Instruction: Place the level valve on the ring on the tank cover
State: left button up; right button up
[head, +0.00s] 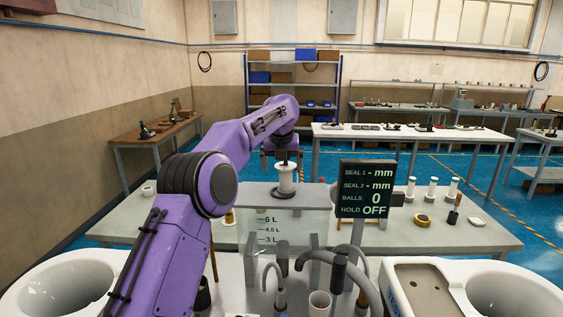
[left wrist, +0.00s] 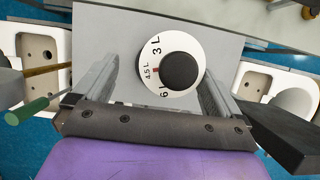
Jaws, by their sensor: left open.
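The level valve (head: 286,180) is a white spool-like piece with a dark top, standing upright on the grey tank cover (head: 252,194). In the left wrist view its white dial (left wrist: 153,54), marked 3 L, 4.5 L and 6 L, surrounds a black knob (left wrist: 180,71). The cover (left wrist: 120,20) lies beneath it. My left gripper (head: 282,158) is open above the valve. In the wrist view its fingers (left wrist: 160,80) lie on either side of the dial, with gaps visible. My right gripper is not in view.
A dark display (head: 366,189) stands right of the tank (head: 285,225), reading HOLD OFF. Curved grey pipes (head: 340,262) rise in front. White toilet bowls (head: 65,285) flank the front.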

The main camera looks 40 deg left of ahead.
pick_arm(q)
jog(key=shift+w+d+r, duration=0.2)
jog(key=shift+r, duration=0.35)
jog(key=shift+w+d+r, duration=0.15)
jog(key=shift+d+r, duration=0.05)
jog(key=shift+r, duration=0.3)
jog(key=s+v, duration=0.1)
jog(key=v, duration=0.8)
jog(key=shift+r, duration=0.25)
jog(key=shift+f, duration=0.1)
